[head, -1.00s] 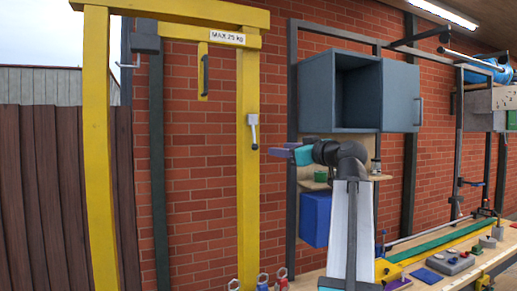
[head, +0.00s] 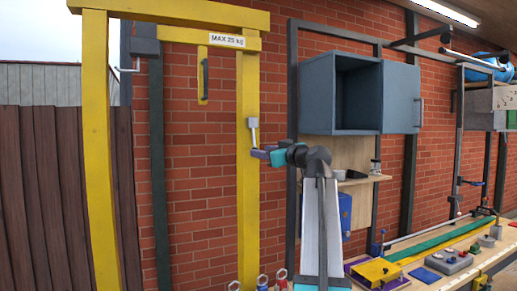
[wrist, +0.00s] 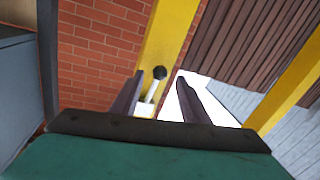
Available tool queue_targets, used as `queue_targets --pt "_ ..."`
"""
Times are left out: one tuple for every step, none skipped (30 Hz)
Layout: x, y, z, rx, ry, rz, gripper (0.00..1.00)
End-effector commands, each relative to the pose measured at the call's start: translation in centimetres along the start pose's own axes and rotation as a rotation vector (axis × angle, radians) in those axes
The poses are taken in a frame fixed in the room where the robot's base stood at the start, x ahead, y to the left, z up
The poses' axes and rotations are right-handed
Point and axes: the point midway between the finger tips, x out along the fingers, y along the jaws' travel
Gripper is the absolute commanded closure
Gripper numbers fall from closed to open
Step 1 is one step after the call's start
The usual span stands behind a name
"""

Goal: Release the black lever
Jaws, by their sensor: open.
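A small lever with a pale grey shaft (head: 253,129) is mounted on the right yellow post (head: 247,200). In the wrist view its round black knob (wrist: 158,73) shows between the fingertips, with the pale shaft below it. In the head view the knob is hidden by my gripper (head: 260,154). My gripper is open, with one purple finger on each side of the knob in the wrist view, and a gap shows on both sides. I cannot tell how deep the knob sits between the fingers.
A dark handle (head: 205,79) hangs on a yellow board left of the post. An open grey cabinet (head: 341,93) is on the right, above a workbench (head: 440,283) with several items. Brick wall stands behind.

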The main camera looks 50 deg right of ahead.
Motion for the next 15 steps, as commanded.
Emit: queue_targets --pt "0.8 0.1 -0.2 0.0 0.0 -0.001 0.59" --pt "1.2 0.1 -0.2 0.0 0.0 -0.001 0.59" --pt "1.6 0.1 -0.2 0.0 0.0 0.0 0.59" --pt "1.9 0.1 -0.2 0.0 -0.001 0.0 0.59" --pt "2.2 0.1 -0.1 0.0 -0.001 0.0 0.59" --pt "2.6 0.1 -0.1 0.0 -0.001 0.0 0.59" --pt "2.8 0.1 -0.1 0.0 -0.001 0.0 0.59" --pt "3.0 0.0 -0.1 0.0 -0.001 0.0 0.59" --pt "3.1 0.0 -0.1 -0.001 0.0 0.001 0.59" --pt "3.2 0.0 -0.1 -0.001 0.0 0.001 0.59" --pt "3.3 0.0 -0.1 -0.001 0.0 0.001 0.59" --pt "3.4 0.0 0.0 -0.001 0.0 0.001 0.59" --pt "3.4 0.0 0.0 -0.001 0.0 0.002 0.59" --pt "3.4 0.0 0.0 -0.001 0.0 0.002 0.59" --pt "3.5 0.0 0.0 -0.001 0.0 0.002 0.59"
